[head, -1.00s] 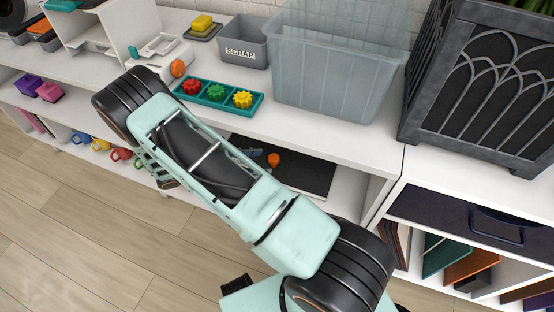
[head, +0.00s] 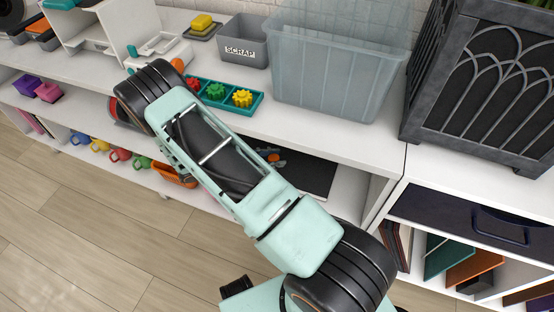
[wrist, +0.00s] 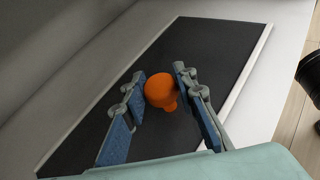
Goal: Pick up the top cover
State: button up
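A small orange rounded piece with a short knob (wrist: 160,89), which may be the top cover, sits over a dark mat (wrist: 205,55) in the wrist view. My gripper (wrist: 159,76) is open, with one blue-padded finger on each side of the piece near the fingertips. A narrow gap shows on the left; on the right I cannot tell whether the finger touches. In the head view the orange piece (head: 273,157) is a small spot on the dark mat (head: 312,178) inside the shelf, and my arm hides most of the gripper.
The mat lies in an open compartment under the white counter (head: 340,142). On the counter stand a teal tray of coloured gears (head: 222,106), a grey scrap bin (head: 243,48), a clear tub (head: 335,85) and a white device (head: 150,48).

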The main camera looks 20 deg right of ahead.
grip_shut()
jog(key=shift+r, duration=0.1)
